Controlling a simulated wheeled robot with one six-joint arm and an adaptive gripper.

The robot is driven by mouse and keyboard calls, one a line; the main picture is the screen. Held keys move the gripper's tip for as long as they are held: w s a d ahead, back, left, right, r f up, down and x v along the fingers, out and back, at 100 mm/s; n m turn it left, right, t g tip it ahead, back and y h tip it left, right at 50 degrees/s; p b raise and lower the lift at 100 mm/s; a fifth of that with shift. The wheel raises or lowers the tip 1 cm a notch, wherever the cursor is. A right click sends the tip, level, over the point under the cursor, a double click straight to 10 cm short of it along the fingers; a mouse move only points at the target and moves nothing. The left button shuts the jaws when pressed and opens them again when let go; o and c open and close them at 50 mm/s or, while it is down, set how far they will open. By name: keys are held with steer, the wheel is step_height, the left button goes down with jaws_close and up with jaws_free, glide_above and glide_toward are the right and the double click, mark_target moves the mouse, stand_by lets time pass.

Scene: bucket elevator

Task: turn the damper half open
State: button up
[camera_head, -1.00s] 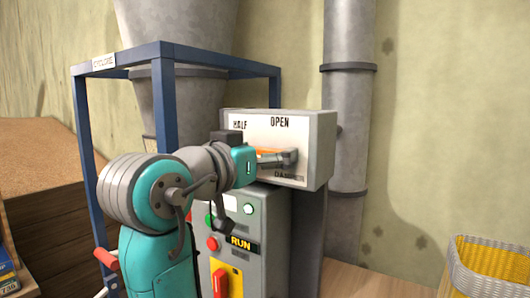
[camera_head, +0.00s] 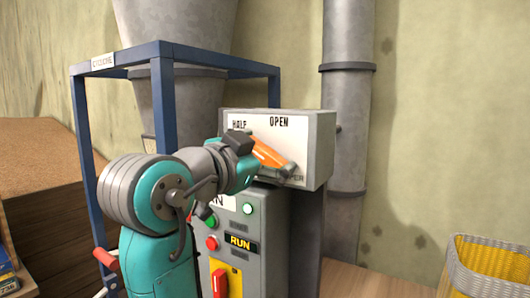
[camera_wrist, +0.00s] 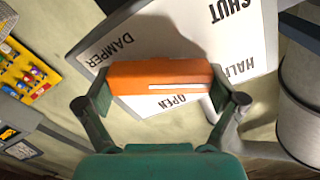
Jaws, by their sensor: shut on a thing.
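The damper handle (camera_head: 268,152) is an orange bar on the white face of the damper box (camera_head: 313,150). In the head view it slants up and left, its upper end near the HALF label (camera_head: 238,125). The OPEN label (camera_head: 279,121) is to the right of HALF. My gripper (camera_wrist: 160,88) is shut on the handle, with a finger at each side of the orange bar (camera_wrist: 150,77) in the wrist view. The wrist view also shows the SHUT label (camera_wrist: 232,10). My arm hides the left part of the face in the head view.
Below the box stands a grey control cabinet (camera_head: 262,222) with buttons, a RUN sign and a yellow switch plate. A blue frame (camera_head: 163,105) stands close on the left. A grey pipe (camera_head: 347,110) rises behind, and a yellow basket (camera_head: 490,262) is at lower right.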

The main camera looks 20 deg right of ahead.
steer(key=shift+m, duration=1.5)
steer(key=shift+f, duration=0.1)
steer(key=o, duration=0.8)
steer(key=v, duration=1.2)
